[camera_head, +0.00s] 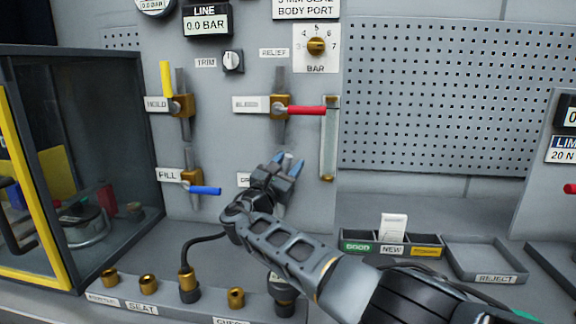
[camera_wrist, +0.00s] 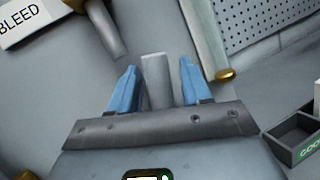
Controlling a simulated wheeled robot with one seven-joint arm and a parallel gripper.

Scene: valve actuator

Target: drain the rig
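My gripper (camera_head: 288,160) is at the lower part of the valve panel, below the bleed valve with its red handle (camera_head: 306,110). In the wrist view its two blue fingers (camera_wrist: 158,85) are apart, one on each side of a grey bar (camera_wrist: 157,75). A gap shows on the bar's right; contact on the left is unclear. The bar may be a valve handle. A partly covered label (camera_head: 243,180) is beside my gripper, and the valve body there is hidden. The fill valve's blue handle (camera_head: 205,190) is horizontal. The hold valve's yellow handle (camera_head: 166,79) is upright.
The line display (camera_head: 207,23) reads 0.0 BAR. A sight tube (camera_head: 329,140) stands right of my gripper. Sorting bins (camera_head: 391,245) and a reject tray (camera_head: 487,260) are at the lower right. A yellow-framed glass enclosure (camera_head: 60,160) is at the left; brass fittings (camera_head: 148,283) line the bench.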

